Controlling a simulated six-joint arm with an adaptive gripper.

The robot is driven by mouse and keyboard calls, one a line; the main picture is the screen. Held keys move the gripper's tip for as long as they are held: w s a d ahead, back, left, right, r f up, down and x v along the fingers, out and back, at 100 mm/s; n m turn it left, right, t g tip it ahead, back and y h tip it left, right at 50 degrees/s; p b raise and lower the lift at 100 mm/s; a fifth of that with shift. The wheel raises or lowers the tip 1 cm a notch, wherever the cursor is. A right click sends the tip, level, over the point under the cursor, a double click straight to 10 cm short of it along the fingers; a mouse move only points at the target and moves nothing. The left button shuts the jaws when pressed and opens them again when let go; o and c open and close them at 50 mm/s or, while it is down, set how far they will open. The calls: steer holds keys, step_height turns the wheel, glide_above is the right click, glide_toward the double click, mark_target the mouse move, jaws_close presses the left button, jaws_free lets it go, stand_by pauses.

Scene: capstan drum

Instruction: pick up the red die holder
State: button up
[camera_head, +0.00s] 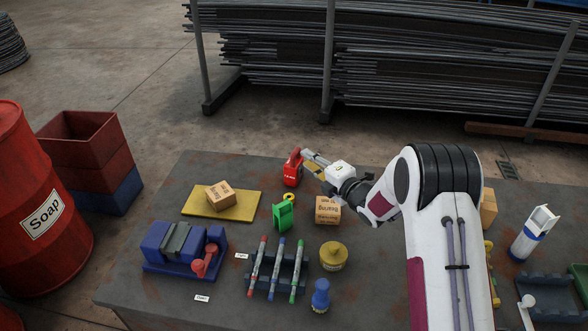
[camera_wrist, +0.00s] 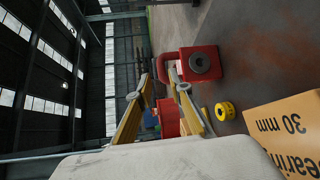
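The red die holder (camera_head: 291,172) stands upright on the table near its far edge, with its loop handle on top. In the wrist view the red die holder (camera_wrist: 201,64) shows sideways, with a round grey disc on its face. My gripper (camera_head: 305,157) reaches in from the right at the height of the handle. In the wrist view my gripper (camera_wrist: 159,79) has its two yellow fingers apart, and one fingertip overlaps the handle. I cannot tell whether it touches or passes through the loop. The red shape between the fingers appears to be background.
A yellow ring (camera_head: 289,197), a green holder (camera_head: 284,214) and a cardboard box (camera_head: 327,210) stand in front of the red holder. A yellow plate (camera_head: 190,209) with another box lies to the left. The table between plate and red holder is clear.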

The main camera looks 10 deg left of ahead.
mark_target(297, 151)
steer(key=shift+w+a, duration=0.1)
steer(key=shift+x, duration=2.5)
steer(key=shift+f, duration=0.2)
jaws_close()
steer(key=shift+r, duration=0.25)
